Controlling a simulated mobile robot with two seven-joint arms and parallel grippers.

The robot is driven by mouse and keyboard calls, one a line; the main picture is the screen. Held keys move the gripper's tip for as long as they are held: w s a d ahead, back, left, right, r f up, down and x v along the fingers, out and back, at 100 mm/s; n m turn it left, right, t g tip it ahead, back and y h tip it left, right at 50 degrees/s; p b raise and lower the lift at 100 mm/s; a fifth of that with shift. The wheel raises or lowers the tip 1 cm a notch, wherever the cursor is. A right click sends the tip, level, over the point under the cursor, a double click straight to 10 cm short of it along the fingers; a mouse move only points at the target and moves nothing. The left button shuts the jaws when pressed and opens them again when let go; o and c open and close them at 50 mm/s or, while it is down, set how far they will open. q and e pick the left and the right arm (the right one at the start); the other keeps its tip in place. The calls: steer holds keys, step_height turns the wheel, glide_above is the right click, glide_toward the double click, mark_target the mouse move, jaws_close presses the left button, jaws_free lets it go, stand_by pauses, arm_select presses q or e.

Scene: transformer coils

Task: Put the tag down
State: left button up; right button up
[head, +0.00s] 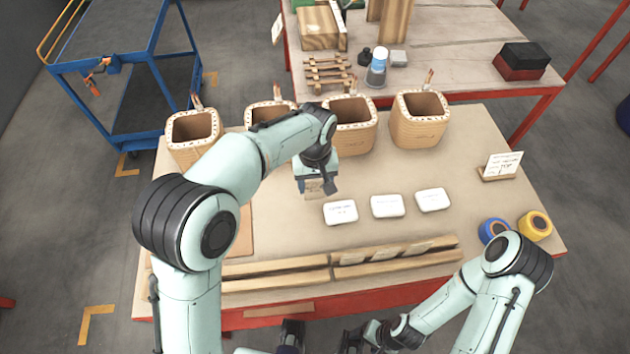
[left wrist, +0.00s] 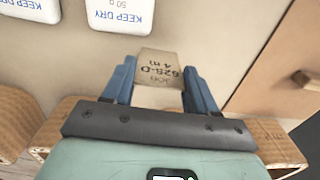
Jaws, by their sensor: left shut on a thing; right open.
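My left gripper (head: 318,187) is over the middle of the table, left of the white packets. In the left wrist view its two blue fingers (left wrist: 160,88) are shut on a small tan tag (left wrist: 160,68). The tag carries dark print, upside down there, reading "JOB 625-D 4 m". In the head view the tag is mostly hidden by the gripper. I cannot tell whether it touches the tabletop (head: 290,225). My right gripper (head: 321,338) is open and empty at the bottom edge of the head view, in front of the table.
Several square coils (head: 419,120) stand along the table's back. White "KEEP DRY" packets (head: 387,206) lie right of the left gripper. A wooden rack (head: 395,258) runs along the front. A card stand (head: 500,165) and blue and yellow tape rolls (head: 535,225) are at right.

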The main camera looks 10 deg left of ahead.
arm_select(q)
steer(key=shift+f, duration=0.55)
steer(key=o, duration=1)
steer(key=shift+r, duration=0.5)
step_height(320, 180, up, 12)
steer(key=shift+r+p, duration=0.1)
steer(key=shift+p, duration=0.85)
